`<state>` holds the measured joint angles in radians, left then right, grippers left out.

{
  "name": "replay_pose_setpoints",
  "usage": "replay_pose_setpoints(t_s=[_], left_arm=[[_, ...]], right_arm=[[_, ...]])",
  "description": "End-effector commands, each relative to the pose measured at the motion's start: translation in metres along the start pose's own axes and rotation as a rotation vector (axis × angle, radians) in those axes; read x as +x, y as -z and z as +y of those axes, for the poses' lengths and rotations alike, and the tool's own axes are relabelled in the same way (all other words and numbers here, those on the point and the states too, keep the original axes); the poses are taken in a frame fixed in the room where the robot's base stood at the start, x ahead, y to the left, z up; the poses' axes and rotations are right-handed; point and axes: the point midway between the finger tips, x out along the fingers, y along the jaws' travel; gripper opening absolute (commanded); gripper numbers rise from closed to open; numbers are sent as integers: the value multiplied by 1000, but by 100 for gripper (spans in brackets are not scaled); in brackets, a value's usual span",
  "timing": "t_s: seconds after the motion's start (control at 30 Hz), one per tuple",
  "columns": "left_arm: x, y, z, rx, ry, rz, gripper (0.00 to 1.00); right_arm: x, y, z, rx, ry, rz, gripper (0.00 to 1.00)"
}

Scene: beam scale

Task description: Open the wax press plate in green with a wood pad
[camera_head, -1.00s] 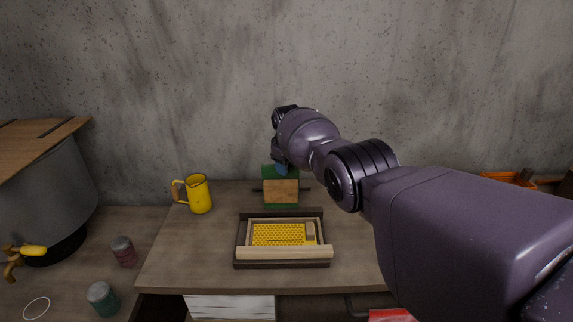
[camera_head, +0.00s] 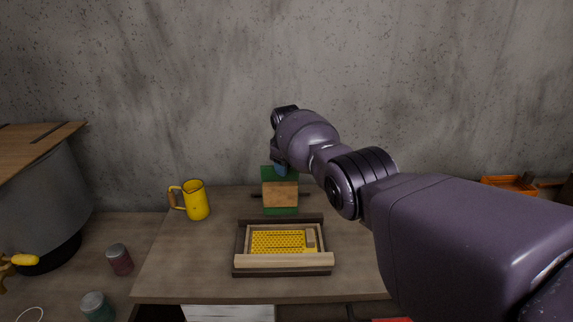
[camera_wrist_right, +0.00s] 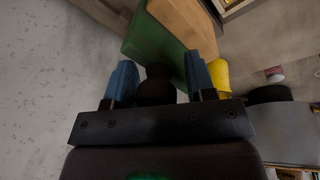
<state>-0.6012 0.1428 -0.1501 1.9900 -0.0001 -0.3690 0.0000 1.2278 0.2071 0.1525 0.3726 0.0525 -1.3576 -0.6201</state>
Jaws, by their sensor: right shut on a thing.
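The green wax press plate (camera_head: 267,188) with its tan wood pad (camera_head: 281,195) stands about upright at the back of the table, with the pad facing me. Dark rod ends stick out at both sides. My right gripper (camera_head: 281,169) is at its top edge. In the right wrist view the blue fingers of this gripper (camera_wrist_right: 159,82) stand either side of a dark knob (camera_wrist_right: 156,83). The green plate (camera_wrist_right: 150,42) and wood pad (camera_wrist_right: 184,25) lie just beyond. The fingers' exact contact is partly hidden. My left gripper is out of view.
A dark tray (camera_head: 240,270) with a wooden frame and yellow honeycomb sheet (camera_head: 277,241) lies in front of the plate. A yellow mug (camera_head: 197,201) stands left. A big grey pot (camera_head: 40,205) and jars are further left. An orange crate (camera_head: 508,184) is back right.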

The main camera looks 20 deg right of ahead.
Motion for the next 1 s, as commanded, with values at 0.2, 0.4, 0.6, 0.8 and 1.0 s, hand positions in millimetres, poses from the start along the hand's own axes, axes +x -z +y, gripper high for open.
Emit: replay_pose_setpoints(t_s=[0.2, 0.4, 0.6, 0.8, 1.0], left_arm=[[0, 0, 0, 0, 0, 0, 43], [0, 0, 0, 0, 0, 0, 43], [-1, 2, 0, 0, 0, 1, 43], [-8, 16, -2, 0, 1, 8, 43], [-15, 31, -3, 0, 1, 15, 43]], right_arm=[[1, -1, 1, 10, -3, 0, 8], [1, -1, 1, 7, -2, 0, 60], [-2, 0, 0, 5, -1, 0, 60], [-22, 1, 1, 4, -3, 2, 60], [-49, 1, 2, 4, -4, 2, 60]])
